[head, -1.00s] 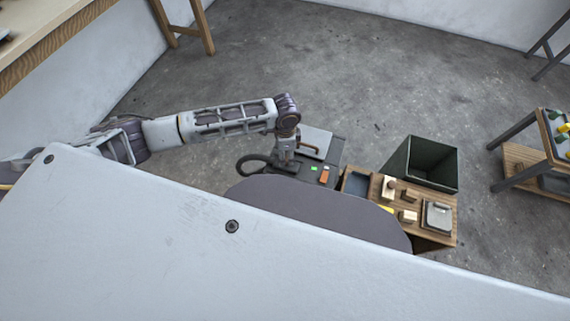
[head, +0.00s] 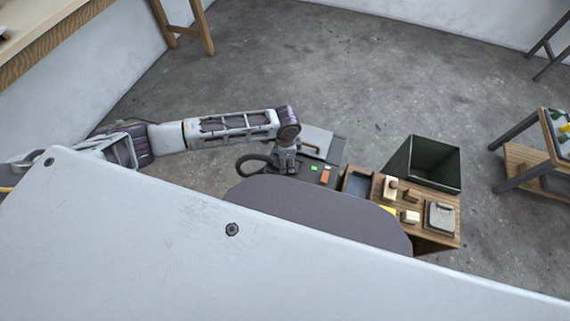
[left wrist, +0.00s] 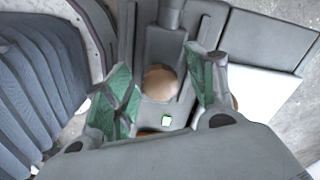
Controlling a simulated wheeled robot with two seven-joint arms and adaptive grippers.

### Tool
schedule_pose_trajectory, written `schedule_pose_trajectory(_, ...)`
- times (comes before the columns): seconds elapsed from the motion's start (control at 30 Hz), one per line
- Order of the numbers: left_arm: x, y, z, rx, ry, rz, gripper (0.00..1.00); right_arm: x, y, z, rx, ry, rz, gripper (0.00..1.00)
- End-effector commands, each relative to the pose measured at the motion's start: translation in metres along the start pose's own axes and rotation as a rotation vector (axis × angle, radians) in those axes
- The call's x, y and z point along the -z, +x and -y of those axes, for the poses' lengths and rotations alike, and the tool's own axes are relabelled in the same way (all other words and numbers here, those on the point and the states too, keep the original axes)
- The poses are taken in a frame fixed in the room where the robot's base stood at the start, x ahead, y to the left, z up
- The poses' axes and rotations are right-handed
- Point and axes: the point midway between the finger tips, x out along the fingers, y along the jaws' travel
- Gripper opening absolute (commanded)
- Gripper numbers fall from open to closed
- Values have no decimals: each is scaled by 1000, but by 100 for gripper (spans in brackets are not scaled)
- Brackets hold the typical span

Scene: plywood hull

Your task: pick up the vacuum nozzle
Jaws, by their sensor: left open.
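A dark vacuum (head: 332,157) stands on the floor, with a grey lid, a green button, an orange button and a black hose (head: 249,163) looping at its left. My left gripper (head: 285,167) hangs over its left part, its fingertips hard to see there. In the left wrist view my left gripper (left wrist: 166,65) is open, its green-padded fingers on either side of a grey tubular piece (left wrist: 166,43) that looks like the vacuum nozzle. A tan round surface (left wrist: 160,83) shows below that piece. I cannot tell whether the fingers touch the nozzle. My right gripper is out of view.
A ribbed hose (left wrist: 38,80) runs close on the left in the left wrist view. Right of the vacuum stand a wooden-topped unit (head: 381,187) with small blocks and an open dark bin (head: 430,160). The floor (head: 330,75) behind is clear.

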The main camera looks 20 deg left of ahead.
Motion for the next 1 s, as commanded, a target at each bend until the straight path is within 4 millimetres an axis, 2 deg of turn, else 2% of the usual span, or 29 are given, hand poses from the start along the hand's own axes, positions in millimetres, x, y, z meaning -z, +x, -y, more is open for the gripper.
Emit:
schedule_pose_trajectory(0.33, 0, 0, 0, 0, 0, 0, 56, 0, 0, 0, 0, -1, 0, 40)
schedule_pose_trajectory(0.73, 0, 0, 0, 0, 0, 1, 6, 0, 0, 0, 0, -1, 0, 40)
schedule_pose_trajectory(1.0, 0, -1, 0, 0, 0, 0, 4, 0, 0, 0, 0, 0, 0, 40)
